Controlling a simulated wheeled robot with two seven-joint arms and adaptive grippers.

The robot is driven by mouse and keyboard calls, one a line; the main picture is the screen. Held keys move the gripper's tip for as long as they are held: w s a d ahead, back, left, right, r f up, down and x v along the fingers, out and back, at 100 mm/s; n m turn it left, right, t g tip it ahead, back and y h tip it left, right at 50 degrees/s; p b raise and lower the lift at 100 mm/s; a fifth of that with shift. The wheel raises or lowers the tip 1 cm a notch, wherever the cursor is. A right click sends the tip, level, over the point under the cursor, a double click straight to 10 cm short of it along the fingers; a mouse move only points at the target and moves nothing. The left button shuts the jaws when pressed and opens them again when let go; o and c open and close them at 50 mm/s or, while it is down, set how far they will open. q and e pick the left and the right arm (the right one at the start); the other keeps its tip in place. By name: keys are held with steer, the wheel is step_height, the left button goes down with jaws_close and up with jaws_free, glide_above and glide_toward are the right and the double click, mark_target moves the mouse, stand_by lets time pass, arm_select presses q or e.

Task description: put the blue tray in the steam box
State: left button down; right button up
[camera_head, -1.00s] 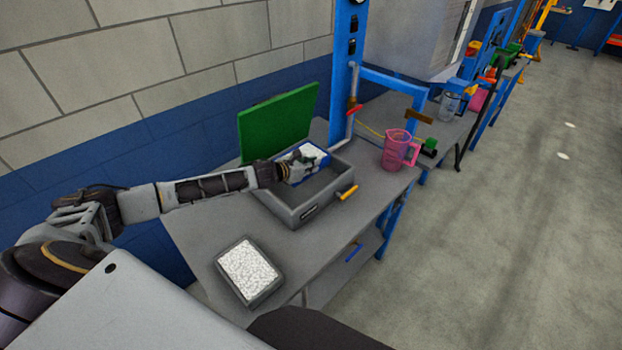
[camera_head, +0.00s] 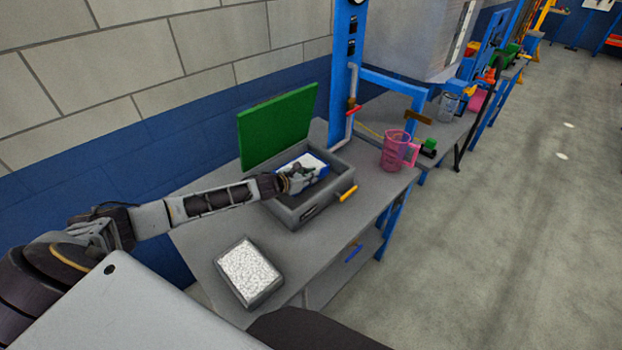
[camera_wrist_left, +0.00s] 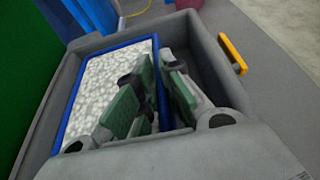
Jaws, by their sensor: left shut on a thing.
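The blue tray (camera_head: 316,166), filled with white grains, is inside the grey steam box (camera_head: 330,206), whose green lid (camera_head: 278,127) stands open at the back. In the left wrist view the blue tray (camera_wrist_left: 90,95) lies against the left part of the box (camera_wrist_left: 265,110). My left gripper (camera_head: 300,180) is shut on the tray's near-side rim, and its fingers (camera_wrist_left: 155,95) sit on both sides of that rim. Whether the tray rests on the box floor cannot be told. My right gripper is not in view.
A grey tray (camera_head: 248,274) of white grains sits at the front of the table. A pink jug (camera_head: 397,150) stands right of the box. The box has a yellow handle (camera_head: 348,193). A blue post (camera_head: 345,75) with pipes rises behind. The right side inside the box is free.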

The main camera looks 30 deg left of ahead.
arm_select(q)
steer(key=shift+f, duration=0.6)
steer(key=shift+f+b, duration=0.35)
steer(key=shift+f, duration=0.25)
steer(key=c, duration=1.6)
jaws_free()
steer(key=shift+o, duration=0.2)
steer(key=shift+r, duration=0.1)
